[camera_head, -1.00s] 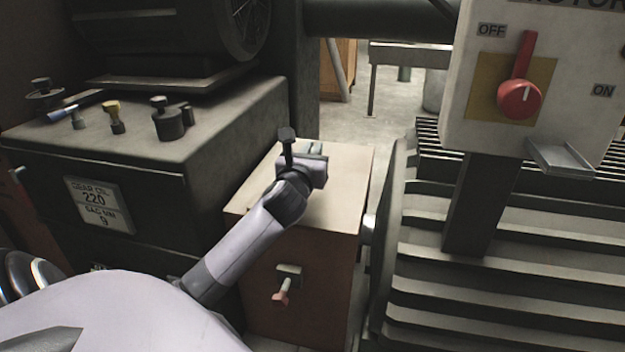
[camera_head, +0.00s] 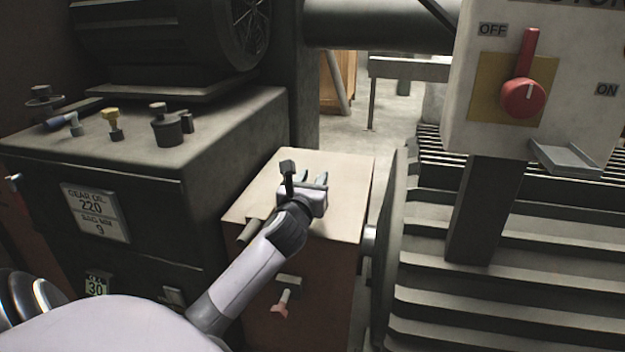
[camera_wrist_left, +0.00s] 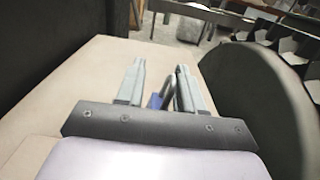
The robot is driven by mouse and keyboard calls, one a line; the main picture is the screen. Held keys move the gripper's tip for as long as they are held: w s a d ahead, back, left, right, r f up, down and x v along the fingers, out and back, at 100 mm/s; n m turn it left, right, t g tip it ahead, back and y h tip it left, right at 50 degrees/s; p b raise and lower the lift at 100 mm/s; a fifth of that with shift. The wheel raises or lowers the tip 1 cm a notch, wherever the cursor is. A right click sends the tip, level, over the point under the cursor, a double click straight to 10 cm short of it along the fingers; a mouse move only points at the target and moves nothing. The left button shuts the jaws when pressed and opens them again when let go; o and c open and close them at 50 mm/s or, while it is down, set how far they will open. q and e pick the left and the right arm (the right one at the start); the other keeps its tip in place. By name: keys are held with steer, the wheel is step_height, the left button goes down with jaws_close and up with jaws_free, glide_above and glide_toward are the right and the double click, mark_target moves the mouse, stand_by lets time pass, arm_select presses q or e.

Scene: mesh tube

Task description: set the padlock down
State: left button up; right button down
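The padlock (camera_wrist_left: 155,102) shows in the left wrist view as a small blue body with a grey shackle, between the two fingers of my left gripper (camera_wrist_left: 162,84). A narrow gap shows between the left finger and the blue body. The shackle leans close to the right finger. The palm hides the lower part of the padlock. In the head view my left gripper (camera_head: 313,178) is low over the tan top of the cabinet (camera_head: 345,170), fingers apart and pointing away. I cannot make out the padlock there. My right gripper is not in view.
A dark machine housing (camera_head: 200,150) stands left of the cabinet. A ribbed motor casing (camera_head: 440,300) is close on the right, with a switch box (camera_head: 470,120) above it. A small handle (camera_head: 283,300) juts from the cabinet front. The cabinet top around my gripper is mostly clear.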

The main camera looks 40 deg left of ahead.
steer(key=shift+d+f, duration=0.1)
